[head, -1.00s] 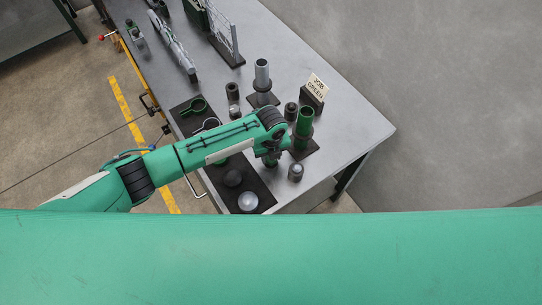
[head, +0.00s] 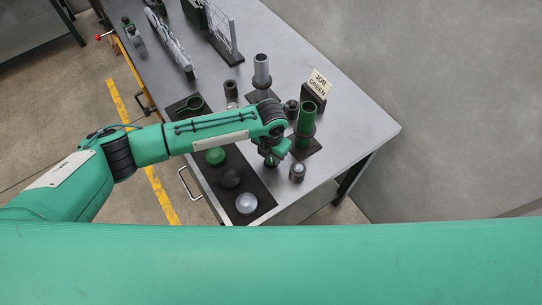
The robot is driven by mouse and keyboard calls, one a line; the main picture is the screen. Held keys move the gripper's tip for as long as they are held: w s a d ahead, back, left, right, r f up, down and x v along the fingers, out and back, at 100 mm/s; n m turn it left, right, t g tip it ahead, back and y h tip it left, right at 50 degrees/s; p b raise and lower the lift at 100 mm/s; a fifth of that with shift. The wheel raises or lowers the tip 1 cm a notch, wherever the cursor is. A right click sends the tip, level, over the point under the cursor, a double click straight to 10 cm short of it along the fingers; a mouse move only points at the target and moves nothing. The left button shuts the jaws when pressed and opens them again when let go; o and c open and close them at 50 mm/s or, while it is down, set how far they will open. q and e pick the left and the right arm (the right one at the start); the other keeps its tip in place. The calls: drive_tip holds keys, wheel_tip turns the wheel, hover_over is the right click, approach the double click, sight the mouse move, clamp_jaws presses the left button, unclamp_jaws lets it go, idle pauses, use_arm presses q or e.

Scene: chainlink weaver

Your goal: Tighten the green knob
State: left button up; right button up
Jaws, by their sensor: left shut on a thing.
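My left gripper (head: 272,154) points down over the near right part of the workbench and is shut on a small dark green piece (head: 271,163), which looks like the green knob. The wrist covers most of it, so I cannot tell how it is seated. A green tube (head: 306,118) stands upright on a dark base just right of the gripper. A green ball (head: 215,155) lies on the black mat (head: 262,194), left of the gripper. My right gripper is not in view.
A silver-topped fitting (head: 297,172) stands close to the gripper's right. A grey tube (head: 262,70) stands behind, and a "JOB GREEN" sign (head: 317,88) is at the back right. A dark ball (head: 230,179) and a silver ball (head: 246,203) lie on the mat. The bench's right end is clear.

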sight(271, 156)
use_arm(q)
drive_tip(key=shift+w+r+m+b, duration=0.1)
drive_tip(key=shift+m+b, duration=0.3)
drive_tip(key=shift+m, duration=0.5)
drive_tip(key=o, duration=1)
drive_tip(key=shift+r+b, duration=2.1)
drive_tip(key=shift+r, duration=4.8)
